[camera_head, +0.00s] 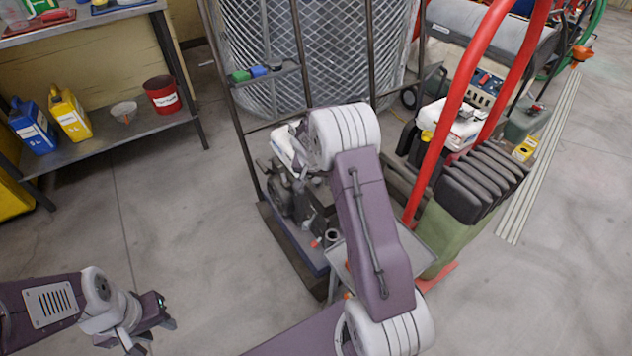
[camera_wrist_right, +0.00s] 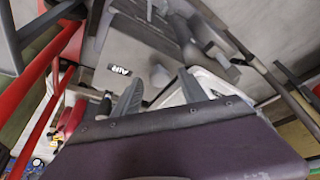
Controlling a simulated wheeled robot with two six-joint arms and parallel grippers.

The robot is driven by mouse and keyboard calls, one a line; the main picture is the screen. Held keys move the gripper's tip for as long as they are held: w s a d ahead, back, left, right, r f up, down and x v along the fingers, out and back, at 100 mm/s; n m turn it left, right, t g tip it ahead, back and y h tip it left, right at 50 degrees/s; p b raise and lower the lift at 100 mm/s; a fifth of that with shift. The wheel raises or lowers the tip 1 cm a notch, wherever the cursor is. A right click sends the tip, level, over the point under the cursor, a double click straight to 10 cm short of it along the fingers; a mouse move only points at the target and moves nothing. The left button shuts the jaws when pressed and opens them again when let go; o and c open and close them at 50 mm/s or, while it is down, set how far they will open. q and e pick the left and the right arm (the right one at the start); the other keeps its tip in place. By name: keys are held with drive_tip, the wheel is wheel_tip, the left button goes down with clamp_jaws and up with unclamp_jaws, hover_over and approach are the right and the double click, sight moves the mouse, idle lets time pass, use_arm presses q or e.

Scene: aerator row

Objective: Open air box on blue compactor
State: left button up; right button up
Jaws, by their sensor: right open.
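The blue compactor, with its blue base (camera_head: 312,258), dark engine and white top part (camera_head: 284,148), stands under a dark frame at the centre of the head view. My right arm hides much of it. In the right wrist view a grey box (camera_wrist_right: 130,48) carries a black label reading AIR. My right gripper (camera_wrist_right: 160,92) is open, its two fingers pointing at this box, with a small grey part between them. I cannot tell whether they touch. In the head view its fingers are hidden. My left gripper (camera_head: 154,324) is low at the left, over bare floor, apparently empty.
Red curved handles (camera_head: 460,95) and a green machine with a black bellows (camera_head: 482,182) stand close right of my right arm. A metal shelf (camera_head: 170,122) with jugs and a red bucket (camera_head: 161,95) is at the upper left. Floor at left is clear.

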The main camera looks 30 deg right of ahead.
drive_tip(key=shift+c, duration=0.3)
clamp_jaws()
idle(1.2)
